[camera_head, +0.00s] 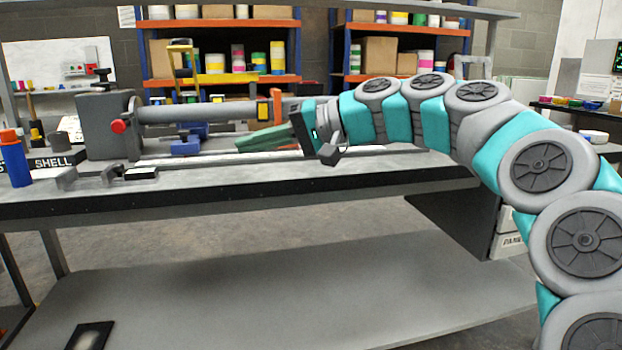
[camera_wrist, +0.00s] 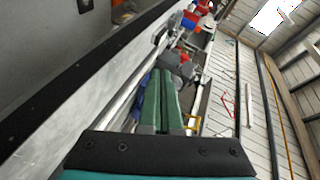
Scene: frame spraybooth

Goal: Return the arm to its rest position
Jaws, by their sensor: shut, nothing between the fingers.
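My arm (camera_head: 430,110) reaches in from the right and stretches left over the workbench (camera_head: 280,178). My gripper (camera_head: 240,141) has green fingers that point left along the bench, above its surface. In the wrist view my gripper (camera_wrist: 160,100) shows its two green fingers side by side, shut, with nothing between them. Whether the fingers touch anything behind them cannot be told.
A grey clamp-like machine (camera_head: 105,128) with a long tube (camera_head: 200,113) stands on the bench. A blue bottle (camera_head: 15,160) with an orange cap is at the left. Shelves (camera_head: 220,82) with cans stand behind. The lower shelf (camera_head: 280,290) is mostly bare.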

